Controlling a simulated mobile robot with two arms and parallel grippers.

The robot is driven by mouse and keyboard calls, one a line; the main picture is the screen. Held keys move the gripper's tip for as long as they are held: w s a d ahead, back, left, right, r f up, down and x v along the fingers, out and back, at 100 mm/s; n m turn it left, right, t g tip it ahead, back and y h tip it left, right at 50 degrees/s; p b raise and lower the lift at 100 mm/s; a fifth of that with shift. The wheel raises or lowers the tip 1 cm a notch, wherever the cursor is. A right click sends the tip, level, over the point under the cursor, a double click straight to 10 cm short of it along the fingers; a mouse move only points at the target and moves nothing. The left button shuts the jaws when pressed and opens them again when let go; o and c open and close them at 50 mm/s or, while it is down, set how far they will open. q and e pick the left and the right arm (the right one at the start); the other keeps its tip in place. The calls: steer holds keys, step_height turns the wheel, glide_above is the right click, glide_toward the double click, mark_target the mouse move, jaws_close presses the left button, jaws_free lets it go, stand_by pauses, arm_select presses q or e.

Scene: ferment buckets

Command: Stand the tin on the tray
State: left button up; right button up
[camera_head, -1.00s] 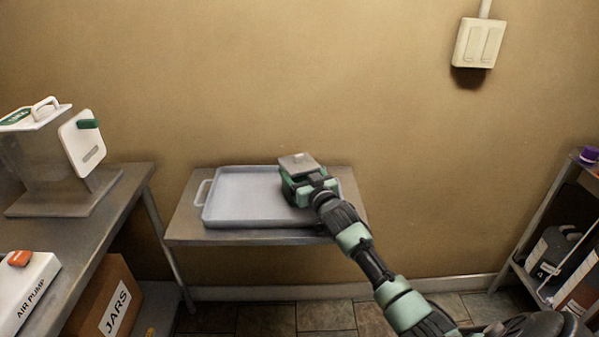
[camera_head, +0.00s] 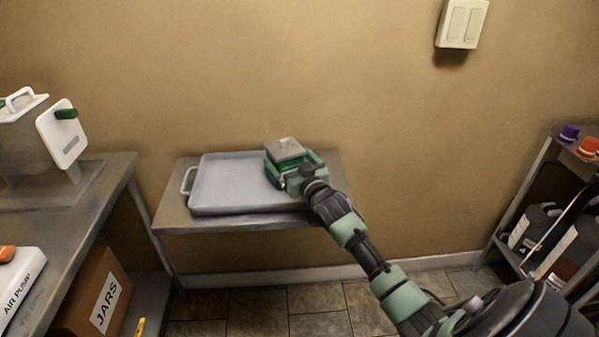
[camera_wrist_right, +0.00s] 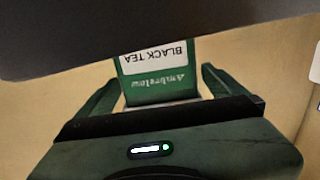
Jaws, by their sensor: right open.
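The tin (camera_head: 285,149) is green with a flat grey lid and is upright over the right part of the tray. I cannot tell whether its base touches the tray, as my gripper hides it. The pale grey tray (camera_head: 232,187) lies on a small metal table. My right gripper (camera_head: 291,167) is open at the tin, reaching in from the front right. In the right wrist view the tin (camera_wrist_right: 160,88) appears upside down with a "BLACK TEA" label, between the two spread fingers (camera_wrist_right: 160,80). My left gripper is out of view.
The small table (camera_head: 172,215) stands against the wall. A bench (camera_head: 95,205) at the left holds a lidded bucket (camera_head: 25,135) and an air pump (camera_head: 22,285). A shelf rack (camera_head: 510,215) with bottles is at the right. Floor shows below the table.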

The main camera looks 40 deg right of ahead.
steer(key=s, duration=0.3)
steer(key=s+a, duration=0.1)
steer(key=s, duration=0.5)
steer(key=shift+s+a, duration=0.2)
steer(key=shift+a, duration=0.05)
